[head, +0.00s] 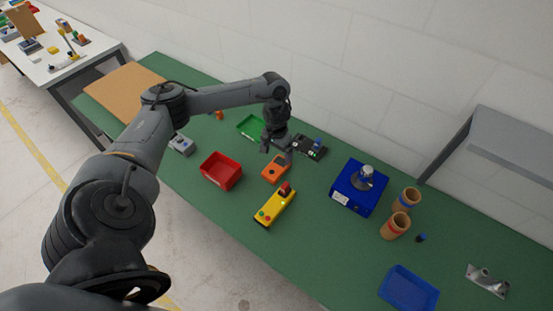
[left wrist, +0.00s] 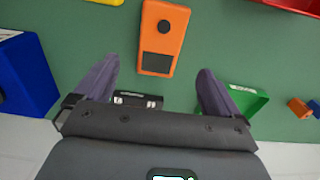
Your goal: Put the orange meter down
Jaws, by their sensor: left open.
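The orange meter (head: 275,169) lies flat on the green table top, between the red tray and the blue box in the head view. In the left wrist view the orange meter (left wrist: 161,40) shows its dark dial and dark screen, beyond the fingertips and centred between them. My left gripper (head: 278,151) is just above and behind the meter. Its two fingers (left wrist: 155,82) are spread wide with nothing between them. The meter appears apart from both fingers. My right gripper is in neither view.
A red tray (head: 221,171), a yellow control box (head: 274,206) and a green tray (head: 252,128) lie around the meter. A blue box (head: 358,187), cardboard cups (head: 396,225) and a blue tray (head: 408,290) stand to the right. Bare green table (head: 320,240) lies right of the yellow box.

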